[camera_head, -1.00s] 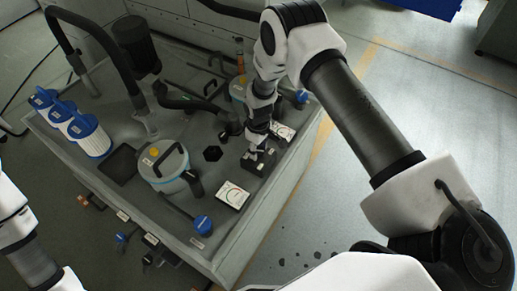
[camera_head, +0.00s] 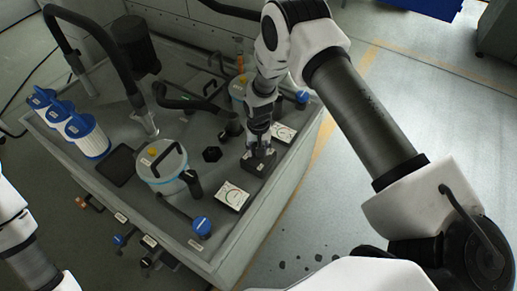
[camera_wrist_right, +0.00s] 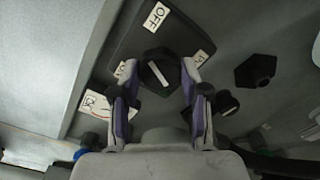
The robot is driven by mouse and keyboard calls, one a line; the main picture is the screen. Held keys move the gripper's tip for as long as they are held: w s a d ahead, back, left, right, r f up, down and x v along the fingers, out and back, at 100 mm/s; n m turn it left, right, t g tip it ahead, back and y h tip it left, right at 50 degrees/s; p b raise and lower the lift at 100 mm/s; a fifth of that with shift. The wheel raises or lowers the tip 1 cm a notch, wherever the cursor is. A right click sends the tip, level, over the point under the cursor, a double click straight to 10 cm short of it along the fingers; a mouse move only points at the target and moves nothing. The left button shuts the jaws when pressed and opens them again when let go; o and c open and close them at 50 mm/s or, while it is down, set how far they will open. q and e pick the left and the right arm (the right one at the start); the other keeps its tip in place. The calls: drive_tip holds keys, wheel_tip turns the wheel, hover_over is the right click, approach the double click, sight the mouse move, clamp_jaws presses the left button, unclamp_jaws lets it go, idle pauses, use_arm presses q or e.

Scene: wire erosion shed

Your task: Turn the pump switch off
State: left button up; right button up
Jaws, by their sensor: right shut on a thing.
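The pump switch shows in the right wrist view as a black faceted knob (camera_wrist_right: 160,72) with a white line, on a dark plate (camera_wrist_right: 152,42). The plate bears an OFF label (camera_wrist_right: 156,17) above the knob and smaller labels on either side. The knob's line slants from upper left to lower right; which end points is unclear. My right gripper (camera_wrist_right: 158,86) is shut on the knob, one finger on each side. In the head view my right gripper (camera_head: 259,150) reaches down onto the dark switch box (camera_head: 254,168), hiding the knob. My left gripper is out of view.
A white gauge (camera_head: 233,196) and a blue-handled valve (camera_head: 202,225) lie nearer along the deck; another gauge (camera_head: 284,132) is behind the switch. A lidded pot (camera_head: 162,170) stands left. A black hexagonal knob (camera_wrist_right: 256,70) is close to my right fingers.

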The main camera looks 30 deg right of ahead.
drive_tip(key=shift+s+f+m, duration=0.1)
drive_tip(key=shift+m, duration=0.4)
drive_tip(key=o, duration=1.1)
drive_tip(key=shift+o, duration=0.2)
wheel_tip(320, 180, up, 12)
drive_tip(key=shift+f, duration=0.1)
